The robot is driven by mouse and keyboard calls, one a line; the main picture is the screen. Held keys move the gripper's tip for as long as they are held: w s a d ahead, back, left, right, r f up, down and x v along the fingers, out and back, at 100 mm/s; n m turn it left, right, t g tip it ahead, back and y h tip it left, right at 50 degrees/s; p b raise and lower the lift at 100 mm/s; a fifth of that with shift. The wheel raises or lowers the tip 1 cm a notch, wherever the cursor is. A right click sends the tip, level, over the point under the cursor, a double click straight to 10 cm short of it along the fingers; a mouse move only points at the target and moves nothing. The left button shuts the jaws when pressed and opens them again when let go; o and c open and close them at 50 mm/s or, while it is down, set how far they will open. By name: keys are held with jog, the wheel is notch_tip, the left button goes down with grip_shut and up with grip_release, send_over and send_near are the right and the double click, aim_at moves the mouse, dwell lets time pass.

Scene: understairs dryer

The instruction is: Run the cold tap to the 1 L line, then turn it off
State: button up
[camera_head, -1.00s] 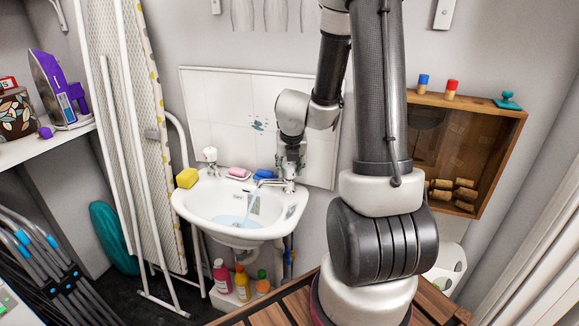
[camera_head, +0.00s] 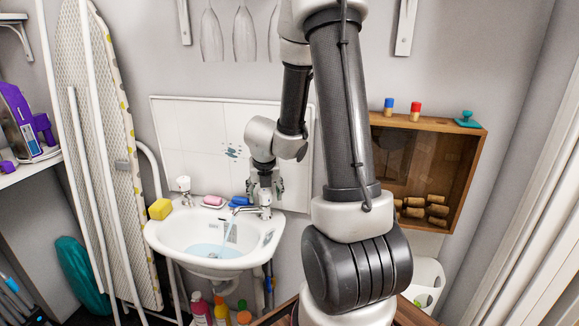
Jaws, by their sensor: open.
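The white basin (camera_head: 165,236) is on the wall, left of my arm. Water (camera_head: 229,231) runs from the spout of the right-hand tap (camera_head: 251,210) into the bowl. Pale blue water (camera_head: 210,250) lies in the bottom of the bowl. Another tap (camera_head: 183,186) stands at the basin's back left. My gripper (camera_head: 266,190) points down over the head of the right-hand tap, with open fingers around or beside it; contact cannot be told. The tap's handle is mostly hidden by the gripper. A 1 L line is too small to make out.
A yellow sponge (camera_head: 160,209), a pink soap (camera_head: 213,200) and a blue item (camera_head: 239,201) sit on the basin's rim. A wooden cabinet (camera_head: 478,165) hangs at right. An ironing board (camera_head: 102,140) leans at left. Bottles (camera_head: 222,310) stand below the basin.

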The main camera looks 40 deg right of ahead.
jog(key=shift+a+m, duration=0.1)
jog(key=shift+m, duration=0.2)
jog(key=m, duration=0.1)
jog(key=m+h, duration=0.1)
jog(key=m, duration=0.1)
jog(key=shift+w+a+m+g, duration=0.1)
jog(key=shift+w+m+g, duration=0.05)
jog(key=shift+m+g, duration=0.2)
jog(key=m+g+h, duration=0.1)
jog(key=m, duration=0.3)
jog(key=shift+w+g, duration=0.1)
jog(key=shift+g, duration=0.25)
notch_tip(320, 180, up, 8)
jog(key=s+a+f+m, duration=0.1)
jog(key=s+a+m, duration=0.1)
jog(key=a, duration=0.1)
jog(key=s+a+r+m+t+y, duration=0.1)
jog(key=s+r+m+y, duration=0.1)
jog(key=s+r+m, duration=0.4)
jog(key=s+a+r+m+t+y, duration=0.1)
jog(key=s+r+m, duration=0.6)
jog(key=s+m, duration=0.7)
jog(key=shift+s+r+y, duration=0.2)
jog(key=shift+r+y, duration=0.1)
jog(key=shift+y, duration=0.1)
dwell(1.7)
